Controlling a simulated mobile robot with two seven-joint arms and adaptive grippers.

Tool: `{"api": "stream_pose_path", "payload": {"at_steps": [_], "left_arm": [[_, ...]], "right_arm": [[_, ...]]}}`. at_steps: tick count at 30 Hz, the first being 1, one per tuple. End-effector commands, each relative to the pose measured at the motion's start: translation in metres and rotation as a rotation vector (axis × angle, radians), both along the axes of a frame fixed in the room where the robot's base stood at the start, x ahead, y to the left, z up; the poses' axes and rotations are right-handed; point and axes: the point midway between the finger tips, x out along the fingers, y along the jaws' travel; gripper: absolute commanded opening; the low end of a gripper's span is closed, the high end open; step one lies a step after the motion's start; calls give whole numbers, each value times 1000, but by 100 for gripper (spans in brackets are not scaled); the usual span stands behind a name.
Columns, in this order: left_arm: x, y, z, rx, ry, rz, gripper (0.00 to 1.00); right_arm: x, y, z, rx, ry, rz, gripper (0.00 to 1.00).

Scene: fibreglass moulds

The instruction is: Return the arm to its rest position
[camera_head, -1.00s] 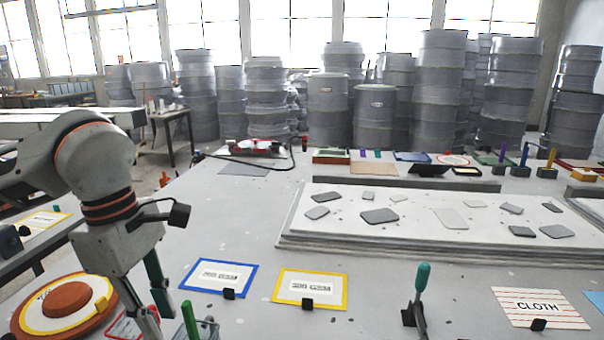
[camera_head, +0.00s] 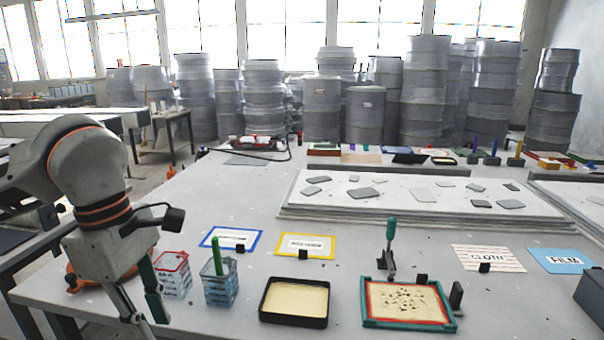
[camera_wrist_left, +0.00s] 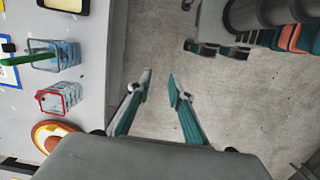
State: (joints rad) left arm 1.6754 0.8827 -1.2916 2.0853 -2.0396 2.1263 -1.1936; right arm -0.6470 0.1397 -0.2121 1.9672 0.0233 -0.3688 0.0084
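My left arm comes in from the left in the head view, with its gripper (camera_head: 146,312) hanging down near the table's front left edge. In the left wrist view the gripper (camera_wrist_left: 159,86) points at the bare floor just beside the table edge. Its two teal-backed fingers stand apart with nothing between them. An orange round piece at the table's left corner is partly hidden behind the gripper in the head view. My right gripper is in neither view.
A red-rimmed basket (camera_head: 173,274) and a blue basket (camera_head: 221,289) with a green-handled tool stand close to the gripper. A black tray (camera_head: 294,302) and a teal-framed tray (camera_head: 408,322) lie along the front edge.

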Motion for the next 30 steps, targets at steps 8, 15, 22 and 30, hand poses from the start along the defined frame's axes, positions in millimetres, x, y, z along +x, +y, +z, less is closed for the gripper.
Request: {"api": "stream_pose_path", "payload": {"at_steps": [8, 15, 22, 30], "left_arm": [[-20, -55, -28, -169, 115, -52, 20], [-55, -129, -45, -443, 301, -63, 20], [-90, -210, -28, -827, 592, 49, 20], [-77, -257, 18, -1263, 987, 366, 20]], "right_arm": [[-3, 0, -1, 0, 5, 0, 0], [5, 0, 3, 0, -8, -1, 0], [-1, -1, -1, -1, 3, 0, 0], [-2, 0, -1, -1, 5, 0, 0]]}}
